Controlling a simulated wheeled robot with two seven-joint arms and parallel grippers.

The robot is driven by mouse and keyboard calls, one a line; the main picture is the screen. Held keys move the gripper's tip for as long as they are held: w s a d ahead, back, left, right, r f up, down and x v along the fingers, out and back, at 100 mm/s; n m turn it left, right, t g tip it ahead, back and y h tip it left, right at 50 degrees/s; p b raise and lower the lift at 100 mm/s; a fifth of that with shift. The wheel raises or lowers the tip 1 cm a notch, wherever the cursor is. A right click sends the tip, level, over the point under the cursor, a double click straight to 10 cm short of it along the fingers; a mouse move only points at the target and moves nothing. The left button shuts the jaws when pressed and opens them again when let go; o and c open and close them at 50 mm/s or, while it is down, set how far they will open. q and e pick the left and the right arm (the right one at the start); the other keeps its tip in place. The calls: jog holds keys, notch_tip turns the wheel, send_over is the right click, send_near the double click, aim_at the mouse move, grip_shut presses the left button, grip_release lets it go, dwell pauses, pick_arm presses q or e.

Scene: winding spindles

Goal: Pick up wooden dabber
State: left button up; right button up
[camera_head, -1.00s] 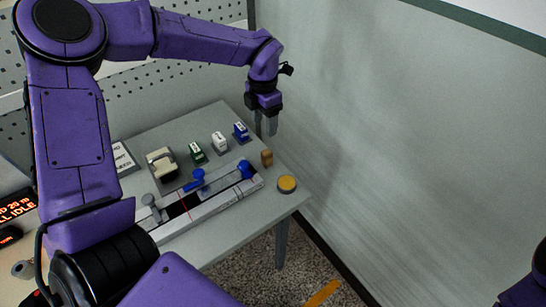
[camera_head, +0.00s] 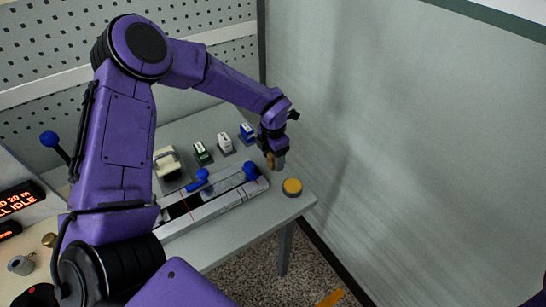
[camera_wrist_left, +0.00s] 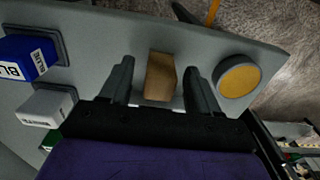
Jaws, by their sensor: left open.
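The wooden dabber is a small tan block. In the left wrist view the wooden dabber (camera_wrist_left: 160,78) stands between the two fingers, with a gap on each side. My left gripper (camera_wrist_left: 160,70) is open around it. In the head view my left gripper (camera_head: 277,161) points down at the table's far right, and the dabber (camera_head: 270,160) shows partly beside its fingers. My right gripper is out of view; only a sliver of my right arm shows at the lower right edge.
A round yellow pad (camera_head: 292,187) lies right of the dabber. Blue (camera_head: 247,133), white (camera_head: 225,143) and green (camera_head: 202,153) stampers stand in a row to the left. A long rail fixture (camera_head: 222,203) with blue handles lies in front. The wall is close on the right.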

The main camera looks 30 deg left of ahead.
pick_arm(q)
jog(key=shift+f, duration=0.5)
jog(key=c, duration=1.1)
jog(key=shift+o, duration=0.2)
jog(key=shift+r, duration=0.1)
notch_tip(320, 180, up, 3)
jog(key=shift+b, duration=1.15)
jog(key=s+d+r+b, duration=0.4)
jog(key=s+d+r, duration=0.4)
jog(key=d+r, duration=0.2)
jog(key=shift+d, duration=0.7)
